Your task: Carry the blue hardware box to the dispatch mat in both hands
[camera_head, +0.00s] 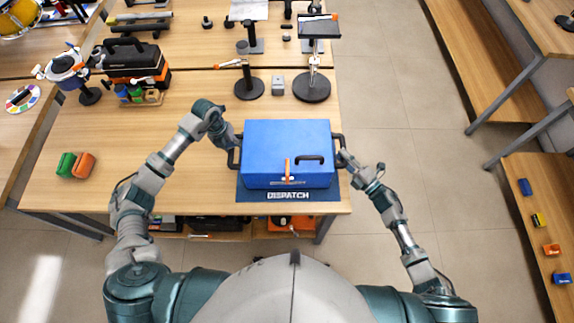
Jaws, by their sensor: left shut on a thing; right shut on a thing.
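My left gripper (233,144) is shut on the box's left handle. My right gripper (345,158) is shut on the right handle. The fingertips are partly hidden by the handles.
Behind the box stand a round black base (249,88), a small grey block (278,85) and a stand (312,86). Green and orange blocks (76,165) lie at the table's left. The table's right edge is close to the box. The table left of my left arm is mostly clear.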

